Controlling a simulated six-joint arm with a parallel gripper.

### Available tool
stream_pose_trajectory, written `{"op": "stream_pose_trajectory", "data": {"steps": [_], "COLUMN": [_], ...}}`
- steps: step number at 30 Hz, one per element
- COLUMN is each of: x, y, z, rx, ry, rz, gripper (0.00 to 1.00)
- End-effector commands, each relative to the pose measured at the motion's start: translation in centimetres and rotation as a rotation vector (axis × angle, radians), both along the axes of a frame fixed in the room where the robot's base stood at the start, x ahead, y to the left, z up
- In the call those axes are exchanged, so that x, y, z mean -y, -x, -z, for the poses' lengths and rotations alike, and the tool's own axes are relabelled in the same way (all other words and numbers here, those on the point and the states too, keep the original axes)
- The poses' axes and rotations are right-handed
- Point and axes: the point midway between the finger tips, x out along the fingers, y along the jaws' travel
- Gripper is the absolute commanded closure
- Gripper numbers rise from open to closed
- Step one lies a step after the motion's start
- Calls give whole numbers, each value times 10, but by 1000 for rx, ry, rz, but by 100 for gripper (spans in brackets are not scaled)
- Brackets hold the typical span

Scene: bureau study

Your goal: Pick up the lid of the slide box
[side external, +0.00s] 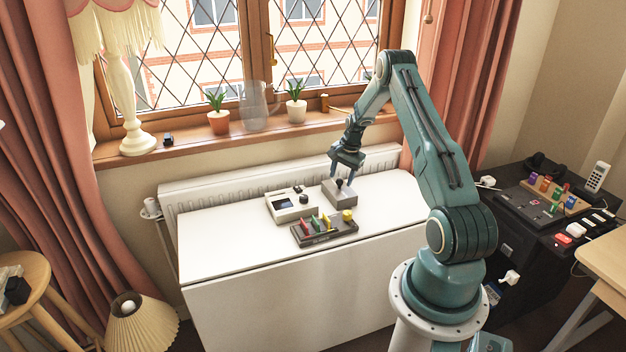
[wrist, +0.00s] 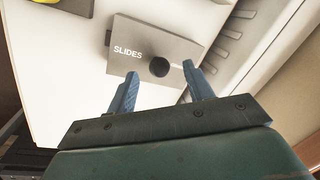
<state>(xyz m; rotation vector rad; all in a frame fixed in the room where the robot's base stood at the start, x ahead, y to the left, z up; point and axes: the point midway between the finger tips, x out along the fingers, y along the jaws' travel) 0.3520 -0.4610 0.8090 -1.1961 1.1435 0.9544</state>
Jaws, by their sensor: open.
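The slide box (side external: 341,196) is a small grey box on the white table, with a dark round knob on its lid. In the wrist view its grey lid (wrist: 185,48) reads "SLIDES", and the black knob (wrist: 159,67) stands near the lid's lower edge. My gripper (side external: 347,172) is just above the box in the side view. In the wrist view my gripper (wrist: 161,75) is open, its two blue fingers on either side of the knob, with nothing held between them. I cannot tell how far the fingertips are above the lid.
A cream device (side external: 285,213) with a dark screen sits left of the box. A dark rack (side external: 322,238) with coloured pieces and a yellow knob stands in front. The radiator (side external: 230,183) and windowsill (side external: 180,147) are behind. The white table's (side external: 215,250) left side is clear.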

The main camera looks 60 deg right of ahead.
Motion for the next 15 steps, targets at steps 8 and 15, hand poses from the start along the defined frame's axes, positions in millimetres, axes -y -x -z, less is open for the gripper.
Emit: {"op": "stream_pose_trajectory", "data": {"steps": [8, 15], "x": [0, 0], "y": [-2, -2], "z": [10, 10], "rx": [0, 0], "ry": [0, 0], "rz": [0, 0], "gripper": [48, 48]}}
